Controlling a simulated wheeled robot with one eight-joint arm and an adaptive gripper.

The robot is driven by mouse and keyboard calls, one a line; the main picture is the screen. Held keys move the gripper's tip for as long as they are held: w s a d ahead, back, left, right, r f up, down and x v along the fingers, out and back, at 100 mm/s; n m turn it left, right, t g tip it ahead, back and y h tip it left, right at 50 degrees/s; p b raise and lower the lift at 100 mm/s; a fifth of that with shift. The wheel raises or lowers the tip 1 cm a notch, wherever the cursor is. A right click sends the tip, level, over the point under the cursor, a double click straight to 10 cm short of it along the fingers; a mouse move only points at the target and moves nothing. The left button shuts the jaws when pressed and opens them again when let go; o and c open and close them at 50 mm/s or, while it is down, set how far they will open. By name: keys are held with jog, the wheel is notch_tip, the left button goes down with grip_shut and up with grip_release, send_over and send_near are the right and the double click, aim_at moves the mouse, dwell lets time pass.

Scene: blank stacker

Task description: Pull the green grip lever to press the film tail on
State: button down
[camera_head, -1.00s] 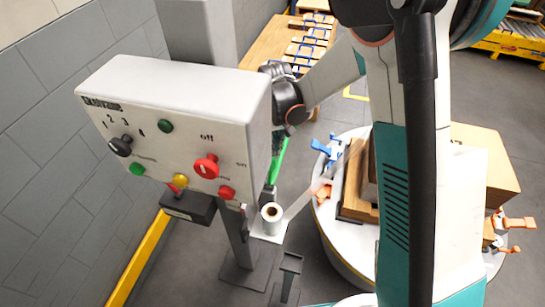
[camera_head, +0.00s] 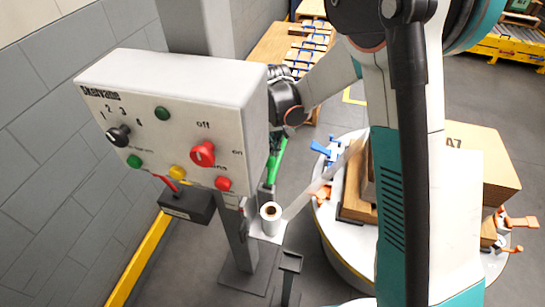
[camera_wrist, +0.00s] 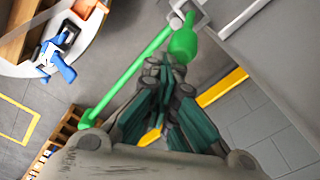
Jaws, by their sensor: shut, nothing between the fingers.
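The green grip lever (camera_wrist: 135,72) is a long thin bar in the wrist view, slanting from upper right to lower left. A thick green rounded piece (camera_wrist: 184,40) shows near its upper end. My gripper (camera_wrist: 163,68) is shut and empty, with its fingertips close to this piece; I cannot tell whether they touch. In the head view the lever (camera_head: 277,160) shows below my wrist, partly hidden by the control box, and my fingers are hidden there. The white film roll (camera_head: 270,218) stands below it, and a translucent film tail (camera_head: 318,184) stretches from it to the load.
The grey control box (camera_head: 180,62) stands close left of my wrist. A round white turntable (camera_head: 335,235) carries a wooden pallet and cartons (camera_head: 485,165), with blue (camera_head: 322,149) and orange (camera_head: 518,222) clamps at its rim.

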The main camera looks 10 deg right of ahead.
aim_at(269, 161)
jog(key=f, duration=0.1)
jog(key=s+f, duration=0.1)
jog(key=f, duration=0.1)
jog(key=shift+s+a+f, duration=0.2)
jog(key=shift+a+f, duration=0.15)
jog(key=shift+a, duration=0.05)
jog(key=shift+s+a, duration=0.3)
jog(key=shift+s, duration=0.45)
jog(key=shift+s+a, duration=0.25)
jog(key=shift+s, duration=0.5)
jog(key=shift+f, duration=0.1)
jog(key=shift+w, duration=0.1)
jog(key=w+d, duration=0.2)
jog(key=w, duration=0.4)
jog(key=shift+w+d+r, duration=0.2)
jog(key=shift+d+r, duration=0.05)
jog(key=shift+d, duration=0.1)
